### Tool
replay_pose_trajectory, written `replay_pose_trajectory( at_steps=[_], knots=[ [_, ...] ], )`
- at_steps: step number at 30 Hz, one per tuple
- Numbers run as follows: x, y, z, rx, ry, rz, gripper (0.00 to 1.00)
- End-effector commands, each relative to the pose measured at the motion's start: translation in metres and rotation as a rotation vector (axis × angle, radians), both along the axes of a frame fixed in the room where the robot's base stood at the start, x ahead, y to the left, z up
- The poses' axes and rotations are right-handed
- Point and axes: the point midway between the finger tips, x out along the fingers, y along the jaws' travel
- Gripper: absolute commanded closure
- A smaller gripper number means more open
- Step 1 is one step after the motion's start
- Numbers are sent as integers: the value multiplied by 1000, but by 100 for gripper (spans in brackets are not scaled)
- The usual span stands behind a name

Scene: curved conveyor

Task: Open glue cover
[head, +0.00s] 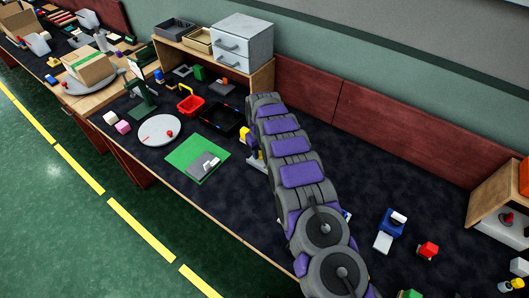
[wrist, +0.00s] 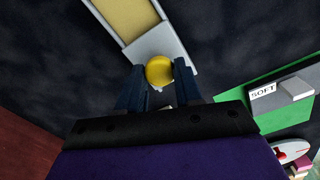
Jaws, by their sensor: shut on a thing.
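In the wrist view a round yellow cover (wrist: 160,70) sits between the two dark fingers of my gripper (wrist: 158,84), which is shut on it. Directly beyond it is a pale body with a yellow panel (wrist: 133,14), seemingly the glue. The cover overlaps its near end in the picture; I cannot tell whether they touch. In the head view a partly hidden white and yellow object (head: 256,163) shows beside my arm. My gripper is hidden there.
A green mat (wrist: 290,67) with a grey block marked SOFT (wrist: 284,92) lies to the right in the wrist view. In the head view, a black tray (head: 225,121), red basket (head: 189,106) and white disc (head: 159,130) stand left of my arm.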

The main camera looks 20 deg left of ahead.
Motion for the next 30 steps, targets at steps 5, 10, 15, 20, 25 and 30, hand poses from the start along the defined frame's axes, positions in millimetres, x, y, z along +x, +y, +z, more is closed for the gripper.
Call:
replay_pose_trajectory(
  at_steps=[5,10,15,20,25,30],
  knots=[
    [6,7,2,5,-8,-5,100],
    [5,9,1,6,-5,-5,100],
    [5,9,1,6,-5,-4,100],
    [4,10,1,5,-5,-3,57],
    [3,11,1,4,-3,-2,40],
    [3,11,1,4,-2,-1,39]
  ],
)
